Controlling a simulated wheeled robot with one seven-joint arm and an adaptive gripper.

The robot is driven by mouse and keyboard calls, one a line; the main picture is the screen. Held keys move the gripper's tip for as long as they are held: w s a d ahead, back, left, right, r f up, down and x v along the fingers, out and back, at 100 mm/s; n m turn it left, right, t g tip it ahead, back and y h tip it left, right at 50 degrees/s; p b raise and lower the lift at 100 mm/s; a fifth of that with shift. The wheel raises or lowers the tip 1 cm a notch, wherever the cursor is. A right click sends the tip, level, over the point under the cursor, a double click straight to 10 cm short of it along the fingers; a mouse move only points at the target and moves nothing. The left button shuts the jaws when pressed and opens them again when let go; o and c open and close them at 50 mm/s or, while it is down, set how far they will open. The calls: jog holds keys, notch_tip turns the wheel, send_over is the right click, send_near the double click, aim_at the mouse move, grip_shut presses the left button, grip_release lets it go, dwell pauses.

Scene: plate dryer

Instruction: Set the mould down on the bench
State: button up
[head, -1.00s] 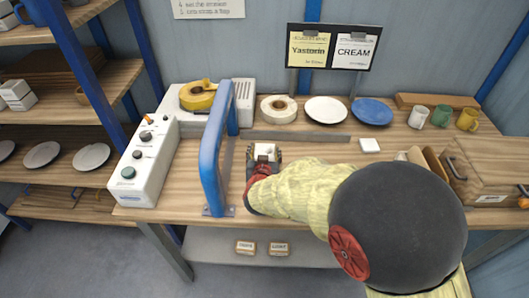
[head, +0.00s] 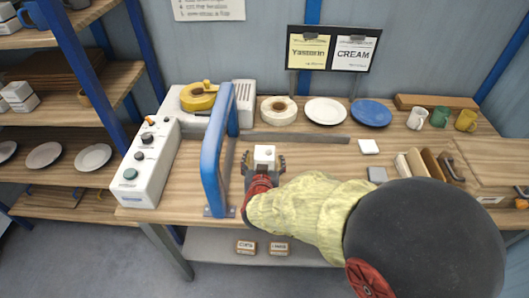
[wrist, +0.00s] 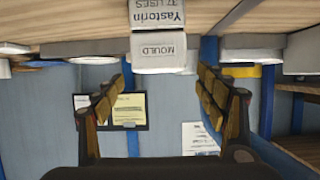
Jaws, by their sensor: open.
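The mould is a small white block (head: 264,154) on the wooden bench (head: 320,160), right of the blue arch handle. In the wrist view, which is upside down, the mould (wrist: 158,50) bears the words "MOULD" and "Yastorin" and rests against the bench top. My gripper (head: 264,165) is open, its fingers spread on the near side of the mould. In the wrist view my gripper (wrist: 165,80) has clear gaps to the mould, which sits at or just beyond the fingertips. Nothing is held.
The blue arch handle (head: 212,150) stands close left of my gripper, beside a white control box (head: 150,165). A tape roll (head: 278,110), a white plate (head: 326,110) and a blue plate (head: 371,112) lie behind. A grey block (head: 377,175) is to the right.

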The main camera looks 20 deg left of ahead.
jog(key=p+v, duration=0.1)
jog(key=v, duration=0.6)
jog(key=shift+s+p, duration=0.15)
jog(key=shift+p, duration=0.2)
jog(key=shift+d, duration=0.1)
jog(key=s+d+r+g+y, duration=0.2)
jog(key=d+r+g, duration=0.1)
jog(key=d+r, duration=0.9)
jog(key=s+d+m+g+h, duration=0.1)
jog(key=s+d+g+h, duration=0.1)
jog(key=s+d, duration=0.7)
jog(key=s+d+r+m+g+h, duration=0.1)
jog(key=s+d+g+h, duration=0.1)
jog(key=s+d, duration=0.6)
jog(key=d+h, duration=0.1)
jog(key=d, duration=0.4)
jog(key=shift+s+r+m, duration=0.25)
jog(key=shift+s+m, duration=0.05)
jog(key=shift+s, duration=0.05)
